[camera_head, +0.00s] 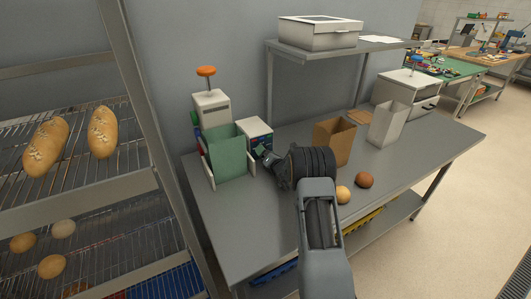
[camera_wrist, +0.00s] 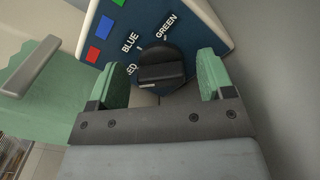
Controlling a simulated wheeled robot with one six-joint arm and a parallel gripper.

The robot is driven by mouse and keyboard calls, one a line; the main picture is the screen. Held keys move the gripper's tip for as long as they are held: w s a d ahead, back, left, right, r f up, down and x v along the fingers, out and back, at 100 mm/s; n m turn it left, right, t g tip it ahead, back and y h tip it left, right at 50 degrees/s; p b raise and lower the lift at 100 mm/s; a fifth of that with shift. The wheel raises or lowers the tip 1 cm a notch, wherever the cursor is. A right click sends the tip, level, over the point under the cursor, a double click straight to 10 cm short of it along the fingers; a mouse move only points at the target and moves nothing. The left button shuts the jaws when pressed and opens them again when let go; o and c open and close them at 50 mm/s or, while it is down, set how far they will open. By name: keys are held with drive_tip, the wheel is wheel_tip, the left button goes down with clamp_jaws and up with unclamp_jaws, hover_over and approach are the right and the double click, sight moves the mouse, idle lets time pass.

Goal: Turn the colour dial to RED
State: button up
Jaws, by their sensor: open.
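The colour dial (camera_wrist: 160,66) is a black round knob with a raised grip bar on a dark blue panel (camera_wrist: 192,25) in the wrist view. White words BLUE and GREEN stand beside it; a third word is partly hidden and shows only "ED". A small white tick shows at the knob's edge near BLUE and GREEN; I cannot tell which setting is selected. My gripper (camera_wrist: 164,64) is open, its green fingers on either side of the knob. I cannot tell whether they touch it. In the head view my gripper (camera_head: 264,152) is at the small white box (camera_head: 256,132).
Red, blue and green squares line the panel's left side. A green plate (camera_head: 228,153) stands close left of my gripper, before a white dispenser (camera_head: 211,108) with an orange knob. A brown box (camera_head: 334,138) and two buns are to the right on the grey table (camera_head: 240,218).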

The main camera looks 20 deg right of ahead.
drive_tip(key=shift+w, duration=0.25)
drive_tip(key=shift+c, duration=0.2)
drive_tip(key=c, duration=0.9)
drive_tip(key=shift+o, duration=0.2)
drive_tip(key=shift+f+n+b, duration=0.25)
drive_tip(key=shift+n+b, duration=0.25)
drive_tip(key=shift+b, duration=0.5)
drive_tip(key=shift+a+r+n+b, duration=0.1)
drive_tip(key=shift+r+n+b, duration=0.05)
drive_tip(key=shift+n+b, duration=0.2)
drive_tip(key=shift+r, duration=0.1)
drive_tip(key=o, duration=0.9)
